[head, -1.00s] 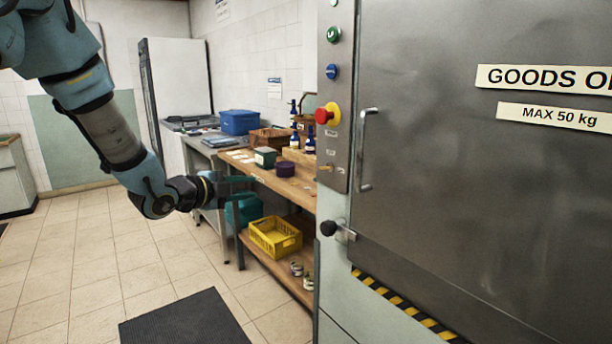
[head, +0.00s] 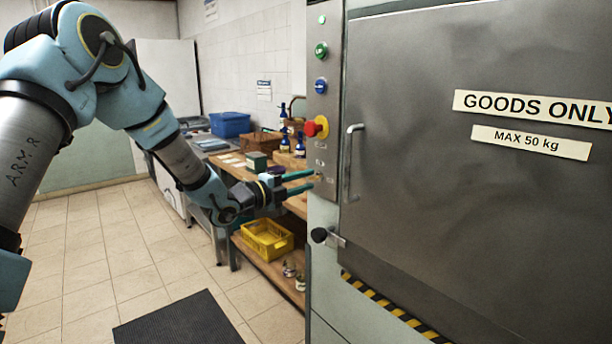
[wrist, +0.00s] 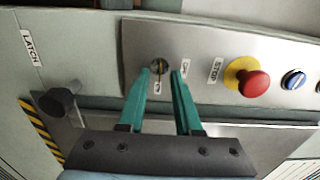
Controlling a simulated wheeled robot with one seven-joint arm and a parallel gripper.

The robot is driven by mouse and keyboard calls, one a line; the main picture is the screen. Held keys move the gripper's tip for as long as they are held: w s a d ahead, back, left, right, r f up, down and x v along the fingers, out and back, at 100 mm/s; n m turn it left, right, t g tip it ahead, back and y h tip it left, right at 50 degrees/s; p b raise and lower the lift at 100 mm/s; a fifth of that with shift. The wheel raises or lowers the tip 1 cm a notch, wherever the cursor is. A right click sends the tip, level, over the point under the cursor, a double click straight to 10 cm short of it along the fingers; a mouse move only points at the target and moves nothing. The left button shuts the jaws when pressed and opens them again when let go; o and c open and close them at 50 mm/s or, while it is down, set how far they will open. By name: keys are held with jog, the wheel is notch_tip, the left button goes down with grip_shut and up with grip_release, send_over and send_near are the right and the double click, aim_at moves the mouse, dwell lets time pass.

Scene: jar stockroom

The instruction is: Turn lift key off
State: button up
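The lift key (wrist: 159,67) is a small brass-coloured key in a round switch on the steel control panel (wrist: 215,45). Small labels sit beside it; its exact turn is hard to tell. My gripper (wrist: 161,71) has its two teal fingers apart. In the wrist view the tips stand on either side of the key, and I cannot tell whether they touch it. In the head view my gripper (head: 314,179) reaches to the panel's lower part from the left, and the key is too small there to make out.
Above the key on the panel are the red stop button (head: 311,129) on yellow, a blue button (head: 320,85) and a green button (head: 321,50). The door handle (head: 350,163) and black latch knob (head: 319,235) are close by. A workbench with bottles (head: 284,140) stands behind.

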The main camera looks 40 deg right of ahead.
jog(key=shift+d, duration=0.35)
jog(key=shift+c, duration=0.2)
grip_shut()
dwell(1.0)
